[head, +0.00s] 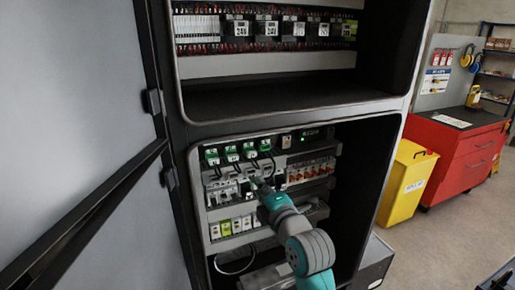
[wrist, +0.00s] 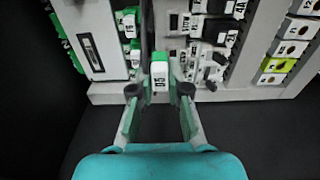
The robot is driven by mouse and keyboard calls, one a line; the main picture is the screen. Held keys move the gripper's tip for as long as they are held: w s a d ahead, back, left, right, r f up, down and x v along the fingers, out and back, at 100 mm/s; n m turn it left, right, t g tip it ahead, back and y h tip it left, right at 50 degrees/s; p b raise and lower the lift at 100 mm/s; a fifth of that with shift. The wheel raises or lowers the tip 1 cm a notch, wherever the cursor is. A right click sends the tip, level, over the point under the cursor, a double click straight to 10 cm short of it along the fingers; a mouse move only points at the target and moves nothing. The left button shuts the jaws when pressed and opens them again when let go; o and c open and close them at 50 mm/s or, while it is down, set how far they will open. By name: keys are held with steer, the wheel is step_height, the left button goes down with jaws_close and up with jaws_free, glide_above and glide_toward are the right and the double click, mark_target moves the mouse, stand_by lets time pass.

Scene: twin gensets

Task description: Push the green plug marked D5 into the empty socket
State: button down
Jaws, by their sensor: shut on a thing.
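My gripper (wrist: 160,96) is shut on a small green and white plug (wrist: 160,74), which sits between the fingertips in the wrist view. Its white face carries a dark marking that looks like D5, seen tilted. In the head view my gripper (head: 262,187) is inside the lower cabinet bay, just below a row of green plugs (head: 231,153). The plug in my gripper cannot be made out there. More green and white plugs (wrist: 129,22) show to the left of the held one in the wrist view. I cannot pick out the empty socket in either view.
Breakers (head: 221,191) and orange-marked relays (head: 310,170) flank my gripper closely. A lower row of terminal blocks (head: 225,228) lies below. The open cabinet door (head: 90,100) stands at left. A yellow bin (head: 408,185) and red tool cabinet (head: 460,155) stand at right.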

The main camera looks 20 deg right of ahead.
steer(key=d+r, duration=0.4)
steer(key=d, duration=0.3)
steer(key=shift+d, duration=0.15)
stand_by(0.7)
steer(key=shift+w, duration=0.1)
steer(key=shift+w, duration=3.05)
steer(key=shift+w, duration=1.55)
stand_by(0.9)
steer(key=c, duration=1.1)
jaws_free()
steer(key=shift+o, duration=0.2)
